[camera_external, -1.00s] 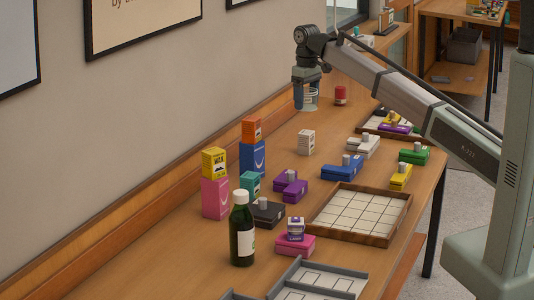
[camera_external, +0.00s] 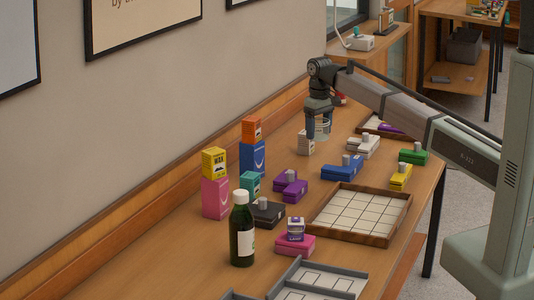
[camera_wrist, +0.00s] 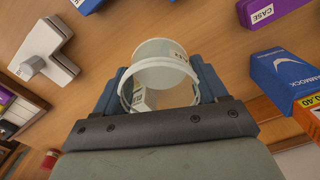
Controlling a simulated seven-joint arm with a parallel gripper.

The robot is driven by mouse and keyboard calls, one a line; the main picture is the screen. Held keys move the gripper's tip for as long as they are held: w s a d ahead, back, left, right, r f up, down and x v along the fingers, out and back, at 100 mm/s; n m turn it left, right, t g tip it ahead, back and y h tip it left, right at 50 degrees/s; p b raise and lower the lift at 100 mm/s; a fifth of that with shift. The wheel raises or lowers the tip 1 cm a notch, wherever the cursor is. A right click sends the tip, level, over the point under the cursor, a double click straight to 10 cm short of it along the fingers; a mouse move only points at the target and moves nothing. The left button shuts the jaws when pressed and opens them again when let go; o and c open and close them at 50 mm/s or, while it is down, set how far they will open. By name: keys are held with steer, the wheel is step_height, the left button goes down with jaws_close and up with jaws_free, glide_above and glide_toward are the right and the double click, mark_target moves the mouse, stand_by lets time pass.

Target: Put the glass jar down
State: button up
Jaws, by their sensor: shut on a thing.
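The glass jar (camera_external: 323,131) is clear, with a pale rim and a small label. My gripper (camera_external: 318,126) is shut on it, with one dark blue finger on each side. In the wrist view the jar (camera_wrist: 160,72) sits between the fingers of my gripper (camera_wrist: 157,88), and the wood table shows past it. The jar appears upright and above the table, but the gap under it is hard to judge. A small white box (camera_external: 305,146) stands close to the jar in the outside view, partly behind the gripper.
A blue case (camera_external: 342,168) and a white case (camera_external: 363,147) lie to the right on the table (camera_external: 260,207). A wooden grid tray (camera_external: 362,212) lies nearer. Stacked boxes (camera_external: 214,180) and a dark green bottle (camera_external: 242,230) stand at the left. Bare wood shows between them.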

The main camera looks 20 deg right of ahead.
mark_target(318, 167)
step_height(318, 167, down, 10)
steer(key=shift+r, duration=0.15)
stand_by(0.4)
steer(key=o, duration=1.1)
step_height(318, 167, up, 12)
steer(key=shift+r, duration=0.1)
stand_by(0.4)
